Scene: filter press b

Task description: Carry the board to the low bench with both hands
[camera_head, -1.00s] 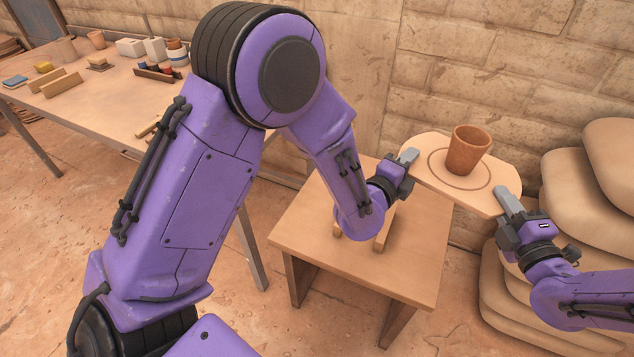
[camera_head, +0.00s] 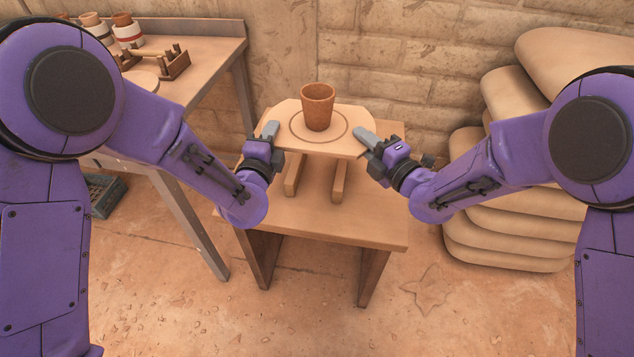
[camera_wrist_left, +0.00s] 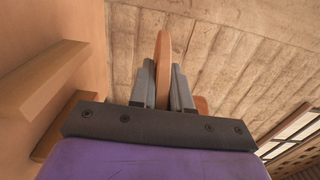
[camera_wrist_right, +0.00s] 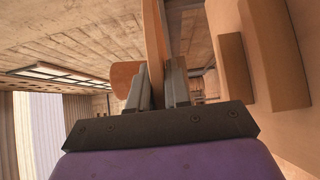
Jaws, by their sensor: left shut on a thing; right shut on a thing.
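The board (camera_head: 350,146) is a pale wooden slab with a ring marked on top. A terracotta cup (camera_head: 318,107) stands upright on it, inside the ring. My left gripper (camera_head: 270,133) is shut on the board's left edge, and my right gripper (camera_head: 365,137) is shut on its right edge. The board's edge shows between the fingers in the left wrist view (camera_wrist_left: 163,65) and the right wrist view (camera_wrist_right: 154,45). The low bench (camera_head: 370,223) is under the board. Two wooden rails (camera_head: 338,183) stand on the bench below the board. The board looks level and held above the rails; the exact gap is unclear.
A work table (camera_head: 205,72) with pots and a wooden rack (camera_head: 165,62) stands at the left. Stacked sacks (camera_head: 520,225) are at the right. A brick wall (camera_head: 420,60) is close behind the bench. A dark crate (camera_head: 103,193) lies under the table.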

